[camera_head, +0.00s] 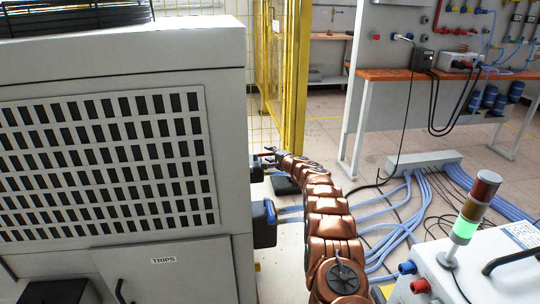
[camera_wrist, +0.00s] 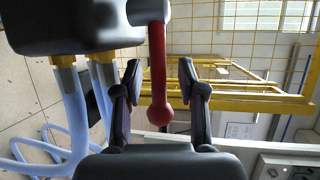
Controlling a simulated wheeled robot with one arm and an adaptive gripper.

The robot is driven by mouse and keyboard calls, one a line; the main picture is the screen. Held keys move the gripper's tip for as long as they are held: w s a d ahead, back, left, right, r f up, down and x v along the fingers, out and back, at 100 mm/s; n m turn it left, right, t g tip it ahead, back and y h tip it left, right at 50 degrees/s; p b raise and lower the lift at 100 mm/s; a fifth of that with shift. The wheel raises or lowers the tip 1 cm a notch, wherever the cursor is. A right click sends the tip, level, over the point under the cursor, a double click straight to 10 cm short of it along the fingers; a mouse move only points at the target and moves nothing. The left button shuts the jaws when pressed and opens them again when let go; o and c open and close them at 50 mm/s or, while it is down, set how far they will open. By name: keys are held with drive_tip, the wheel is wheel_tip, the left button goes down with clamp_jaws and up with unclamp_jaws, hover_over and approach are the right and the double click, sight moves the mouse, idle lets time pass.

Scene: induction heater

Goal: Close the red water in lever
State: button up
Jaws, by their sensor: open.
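The red lever (camera_wrist: 158,85) shows in the wrist view as a red bar with a round knob at its end. It hangs down in the picture from a grey pivot (camera_wrist: 148,11) beside a dark valve body (camera_wrist: 65,25). My gripper (camera_wrist: 160,68) is open, with one finger on each side of the lever and a visible gap on both sides. In the head view my gripper (camera_head: 268,156) is at the right side of the grey cabinet (camera_head: 215,60), where the lever is too small to make out clearly.
A yellow fence post (camera_head: 297,80) stands behind my gripper. A signal tower (camera_head: 467,215) stands at the right, with hoses on the floor.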

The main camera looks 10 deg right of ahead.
drive_tip(key=shift+w+f, duration=0.1)
drive_tip(key=shift+c, duration=0.2)
clamp_jaws()
idle(0.6)
